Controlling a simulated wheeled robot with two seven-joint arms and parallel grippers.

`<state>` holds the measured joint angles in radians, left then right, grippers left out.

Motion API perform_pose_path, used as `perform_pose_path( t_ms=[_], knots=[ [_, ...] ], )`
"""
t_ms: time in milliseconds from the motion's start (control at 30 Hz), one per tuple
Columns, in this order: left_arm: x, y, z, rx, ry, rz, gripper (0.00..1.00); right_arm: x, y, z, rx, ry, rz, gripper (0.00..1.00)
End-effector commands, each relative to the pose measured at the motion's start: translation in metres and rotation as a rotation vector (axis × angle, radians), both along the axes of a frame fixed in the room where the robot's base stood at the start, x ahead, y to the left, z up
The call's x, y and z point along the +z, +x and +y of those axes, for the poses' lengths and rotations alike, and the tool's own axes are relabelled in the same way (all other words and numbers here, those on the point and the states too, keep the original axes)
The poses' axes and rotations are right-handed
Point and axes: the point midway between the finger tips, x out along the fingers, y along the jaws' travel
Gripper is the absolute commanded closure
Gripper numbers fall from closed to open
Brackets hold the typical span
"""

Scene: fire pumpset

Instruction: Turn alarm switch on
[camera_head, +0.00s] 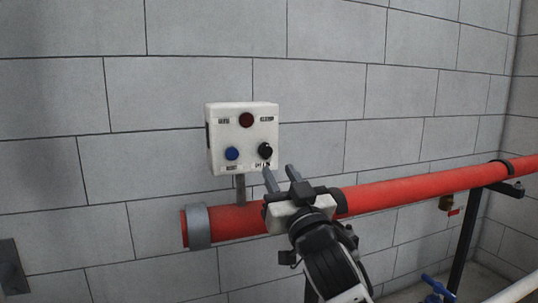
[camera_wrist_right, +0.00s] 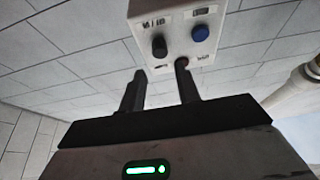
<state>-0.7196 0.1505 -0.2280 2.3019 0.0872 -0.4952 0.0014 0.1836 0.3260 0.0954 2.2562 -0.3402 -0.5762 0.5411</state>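A white alarm box (camera_head: 216,139) is on the grey block wall. It has a dark red lamp (camera_head: 246,119) at top, a blue button (camera_head: 232,153) at lower left and a black switch knob (camera_head: 265,150) at lower right. My right gripper (camera_head: 281,172) is below and to the right of the knob, fingers apart and empty. In the right wrist view the box appears inverted, with the black knob (camera_wrist_right: 159,45) beyond the gap between the open fingers (camera_wrist_right: 160,73) and the blue button (camera_wrist_right: 200,32) right of it. Contact with the knob is not visible. My left gripper is not in view.
A red pipe (camera_head: 400,190) with grey and black collars runs along the wall below the box, behind my right gripper. The wall around the box is clear.

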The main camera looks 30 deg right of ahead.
Motion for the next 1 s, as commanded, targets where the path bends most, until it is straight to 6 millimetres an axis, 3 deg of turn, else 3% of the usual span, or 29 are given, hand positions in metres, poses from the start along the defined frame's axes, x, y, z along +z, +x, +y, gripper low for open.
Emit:
perform_pose_path(
  t_ms=[100,300,500,767,900,1000],
  knots=[
    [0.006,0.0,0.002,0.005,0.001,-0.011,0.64,0.012,0.024,-0.006,-0.001,-0.002,-0.002,0.67],
    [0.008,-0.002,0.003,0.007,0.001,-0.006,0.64,0.022,0.051,-0.012,0.0,-0.002,0.001,0.67],
    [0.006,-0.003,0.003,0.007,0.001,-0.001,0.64,0.026,0.062,-0.015,0.001,0.0,0.001,0.67],
    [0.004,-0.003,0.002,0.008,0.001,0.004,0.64,0.026,0.063,-0.015,0.001,0.0,0.001,0.67],
    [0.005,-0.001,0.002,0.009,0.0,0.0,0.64,0.026,0.063,-0.015,0.001,0.0,0.001,1.0],
    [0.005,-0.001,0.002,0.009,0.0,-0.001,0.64,0.026,0.063,-0.015,0.001,0.0,0.001,1.0]
  ],
)
